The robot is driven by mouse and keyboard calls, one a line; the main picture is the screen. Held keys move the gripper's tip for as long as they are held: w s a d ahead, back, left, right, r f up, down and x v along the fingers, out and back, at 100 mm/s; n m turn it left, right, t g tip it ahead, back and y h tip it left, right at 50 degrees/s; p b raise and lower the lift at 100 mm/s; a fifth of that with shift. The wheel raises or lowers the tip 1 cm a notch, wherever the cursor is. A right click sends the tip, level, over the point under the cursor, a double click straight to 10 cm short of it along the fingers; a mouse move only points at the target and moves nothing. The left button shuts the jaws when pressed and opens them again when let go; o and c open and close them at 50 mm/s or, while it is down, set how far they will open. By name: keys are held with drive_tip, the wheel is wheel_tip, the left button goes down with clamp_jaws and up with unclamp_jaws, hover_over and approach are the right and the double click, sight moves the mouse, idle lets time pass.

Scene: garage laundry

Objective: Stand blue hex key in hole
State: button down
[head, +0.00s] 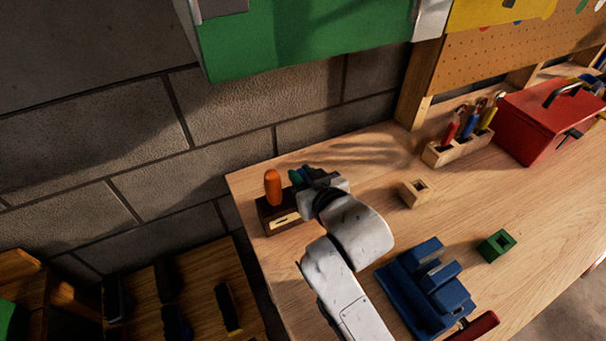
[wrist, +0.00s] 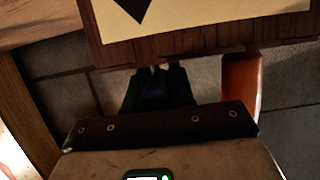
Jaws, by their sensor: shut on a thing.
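A dark wooden block (head: 268,214) with a pale front plate stands at the table's far left corner; in the wrist view it fills the top (wrist: 210,50). An orange-handled tool (head: 272,187) stands upright at its left end; it also shows in the wrist view (wrist: 240,85). The key is mostly hidden by fingers and shadow. The hole is hidden, so I cannot tell whether the key's tip is in it.
A small wooden block with a square opening (head: 415,193), a blue vise-like fixture (head: 425,289) and a green block (head: 496,246) stand to the right. A block wall runs behind the table.

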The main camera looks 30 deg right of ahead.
drive_tip(key=shift+f, duration=0.1)
drive_tip(key=c, duration=0.9)
unclamp_jaws()
drive_tip(key=shift+s, duration=0.15)
drive_tip(key=b+v, duration=0.1)
drive_tip(key=v, duration=0.9)
drive_tip(key=shift+s, duration=0.25)
